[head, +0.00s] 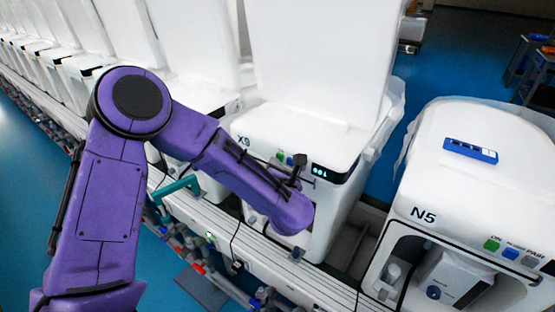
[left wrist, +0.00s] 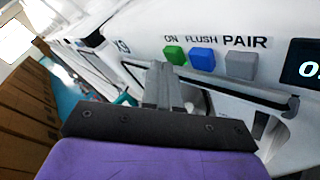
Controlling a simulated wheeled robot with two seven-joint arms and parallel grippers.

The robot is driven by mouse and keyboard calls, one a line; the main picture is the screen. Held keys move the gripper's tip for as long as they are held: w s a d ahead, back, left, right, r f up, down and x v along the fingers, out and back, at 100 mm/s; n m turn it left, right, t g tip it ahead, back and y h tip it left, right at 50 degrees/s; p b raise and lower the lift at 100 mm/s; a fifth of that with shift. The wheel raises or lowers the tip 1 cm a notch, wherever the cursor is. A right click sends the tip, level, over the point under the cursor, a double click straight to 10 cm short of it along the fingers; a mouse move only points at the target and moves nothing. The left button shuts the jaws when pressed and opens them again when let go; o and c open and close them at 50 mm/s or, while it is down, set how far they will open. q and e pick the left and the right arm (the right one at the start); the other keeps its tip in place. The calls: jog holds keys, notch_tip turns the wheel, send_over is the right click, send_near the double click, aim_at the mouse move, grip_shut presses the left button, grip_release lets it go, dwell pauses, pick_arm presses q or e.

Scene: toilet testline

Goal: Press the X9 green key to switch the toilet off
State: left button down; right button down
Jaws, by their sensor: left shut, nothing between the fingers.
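The X9 toilet (head: 275,130) is white, with its lid raised, in the middle of the head view. Its green ON key (head: 280,154) is on the front panel and also shows in the left wrist view (left wrist: 175,55). A blue FLUSH key (left wrist: 202,59) and a grey PAIR key (left wrist: 241,65) sit to its right. My left gripper (left wrist: 161,68) is shut and empty. In the left wrist view its fingertips appear just below and left of the green key. I cannot tell whether they touch it. My right gripper is not in view.
The X9 display (head: 320,172) is lit. The N5 toilet (head: 470,190) stands at the right, with a blue device (head: 470,151) on top. More white toilets line the rail to the left. Blue floor lies behind.

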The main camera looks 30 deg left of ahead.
pick_arm(q)
jog(key=shift+w, duration=0.25)
dwell(0.5)
jog(key=shift+s, duration=0.75)
jog(key=shift+s, duration=0.1)
jog(key=shift+s+a, duration=0.15)
jog(key=shift+s, duration=1.3)
jog(key=shift+s+a, duration=0.15)
jog(key=shift+s, duration=1.25)
